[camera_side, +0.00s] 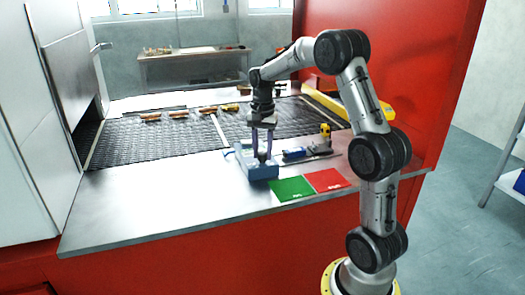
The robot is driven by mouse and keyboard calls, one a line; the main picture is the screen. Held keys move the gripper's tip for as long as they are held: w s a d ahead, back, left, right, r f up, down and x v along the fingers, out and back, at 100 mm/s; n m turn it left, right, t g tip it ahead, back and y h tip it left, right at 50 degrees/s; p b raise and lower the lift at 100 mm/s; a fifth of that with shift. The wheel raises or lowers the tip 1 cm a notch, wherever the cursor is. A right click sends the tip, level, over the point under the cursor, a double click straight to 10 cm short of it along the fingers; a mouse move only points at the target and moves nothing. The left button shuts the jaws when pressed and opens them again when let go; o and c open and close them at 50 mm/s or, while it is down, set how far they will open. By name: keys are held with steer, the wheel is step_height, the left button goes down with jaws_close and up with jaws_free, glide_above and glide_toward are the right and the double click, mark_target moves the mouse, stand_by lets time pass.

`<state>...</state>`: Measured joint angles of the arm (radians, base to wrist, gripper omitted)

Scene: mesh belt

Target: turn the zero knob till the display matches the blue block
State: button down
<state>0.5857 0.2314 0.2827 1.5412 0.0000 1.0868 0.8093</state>
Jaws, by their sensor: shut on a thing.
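A blue-grey box-shaped instrument (262,172) sits on the steel counter near the middle of the view. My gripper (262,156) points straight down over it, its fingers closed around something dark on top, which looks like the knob. The fingers hide most of the knob. The display cannot be made out from this side. A small blue block (294,153) lies just right of the instrument, apart from my gripper.
A green mat (291,189) and a red mat (327,180) lie in front. A dark flat object (320,148) and a small yellow item (325,130) are at right. The mesh belt (150,135) behind carries several brown pieces. The counter's left is clear.

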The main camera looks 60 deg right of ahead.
mark_target(262, 153)
steer(key=shift+r, duration=0.1)
steer(key=c, duration=0.5)
jaws_free()
step_height(262, 153, up, 14)
steer(key=shift+f, duration=0.15)
stand_by(0.5)
